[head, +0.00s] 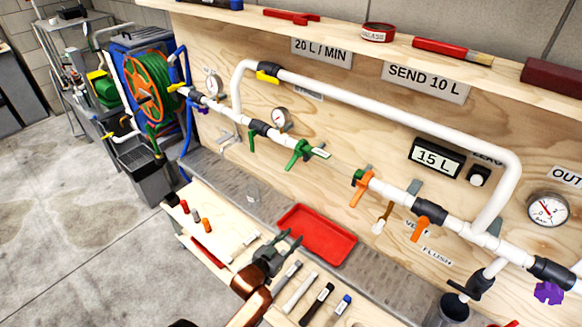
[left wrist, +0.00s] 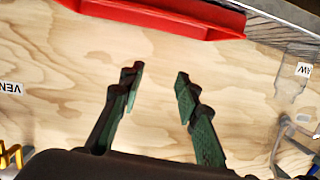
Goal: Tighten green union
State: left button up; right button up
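Two green fittings show on the white pipe run in the head view: a green one with a winged handle (head: 300,152) at the middle left, and a smaller green collar (head: 357,177) beside an orange handle. I cannot tell for certain which is the green union. Between them the white pipe does not show clearly. My left gripper (head: 290,239) is open and empty over the plywood bench, below and left of both fittings and near the red tray. In the left wrist view its two fingers (left wrist: 157,78) are apart with bare plywood behind them. My right gripper is not in view.
A red tray (head: 316,236) lies on the bench just beyond my left gripper. Several tools, including a black-handled one (head: 317,303), lie to its right. An orange lever (head: 420,229), gauges and a white upper pipe loop (head: 400,107) stand out from the wall panel.

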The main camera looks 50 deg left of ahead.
pick_arm(q)
jog(key=w+a+r+t, duration=0.2)
jog(key=r+t, duration=0.1)
jog(key=r, duration=0.3)
jog(key=w+a+r+t, duration=0.2)
jog(key=a+r+t, duration=0.1)
jog(key=r, duration=0.3)
jog(key=t, duration=0.6)
send_near(287, 170)
jog(key=w+f+x, duration=0.1)
jog(key=x, duration=0.4)
jog(key=shift+a+x, duration=0.15)
jog(key=shift+x, duration=1.65)
jog(key=shift+a+x, duration=0.15)
jog(key=shift+x, duration=1.6)
jog(key=shift+s+r, duration=0.1)
jog(key=shift+s, duration=0.05)
jog(key=shift+c, duration=0.4)
grip_shut()
